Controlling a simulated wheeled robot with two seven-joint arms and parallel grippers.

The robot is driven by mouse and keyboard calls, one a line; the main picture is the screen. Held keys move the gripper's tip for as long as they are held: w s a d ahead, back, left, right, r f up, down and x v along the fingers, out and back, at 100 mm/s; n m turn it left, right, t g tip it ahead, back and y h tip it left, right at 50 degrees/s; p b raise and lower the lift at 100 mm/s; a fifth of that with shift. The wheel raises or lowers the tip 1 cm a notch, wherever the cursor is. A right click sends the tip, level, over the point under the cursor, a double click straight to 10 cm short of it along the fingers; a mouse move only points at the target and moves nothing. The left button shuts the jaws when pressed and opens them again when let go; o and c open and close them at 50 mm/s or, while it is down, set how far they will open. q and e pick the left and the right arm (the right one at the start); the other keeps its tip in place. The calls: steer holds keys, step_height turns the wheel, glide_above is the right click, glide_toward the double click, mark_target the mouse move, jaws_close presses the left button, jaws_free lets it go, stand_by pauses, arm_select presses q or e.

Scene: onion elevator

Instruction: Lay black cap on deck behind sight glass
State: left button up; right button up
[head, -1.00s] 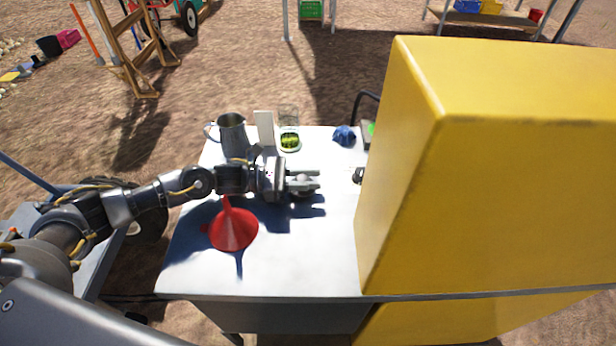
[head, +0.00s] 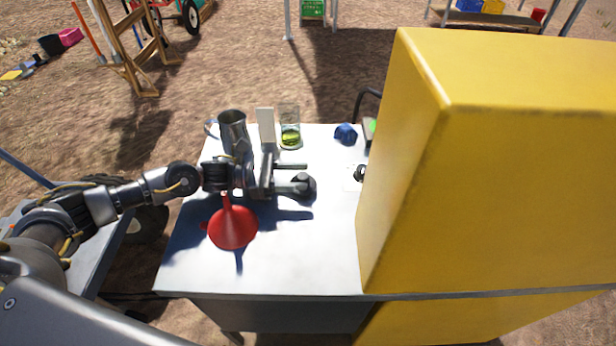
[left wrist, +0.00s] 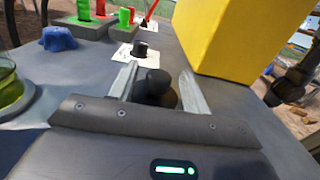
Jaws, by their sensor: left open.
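My left gripper (head: 303,175) is open over the white deck (head: 300,250). A short dark cap (head: 305,184) is at its fingertips. In the left wrist view, the black cap (left wrist: 158,80) shows between the two spread fingers (left wrist: 158,90), with gaps on both sides; its base is in dark shadow. A clear glass with green liquid (head: 290,137) stands at the deck's back edge; part of it shows at the left of the wrist view (left wrist: 10,92). I cannot tell for sure that it is the sight glass. My right gripper is not in view.
A red funnel (head: 233,228) is in front of my left gripper. A metal jug (head: 233,135) and a white upright block (head: 266,126) stand behind. A blue lump (head: 346,134) is at the back. A large yellow box (head: 500,190) blocks the right. The front middle deck is clear.

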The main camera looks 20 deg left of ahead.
arm_select(q)
steer(key=b+v, duration=0.2)
steer(key=v, duration=0.6)
steer(key=shift+f, duration=0.15)
steer(key=shift+s+a, duration=0.15)
steer(key=shift+a, duration=0.35)
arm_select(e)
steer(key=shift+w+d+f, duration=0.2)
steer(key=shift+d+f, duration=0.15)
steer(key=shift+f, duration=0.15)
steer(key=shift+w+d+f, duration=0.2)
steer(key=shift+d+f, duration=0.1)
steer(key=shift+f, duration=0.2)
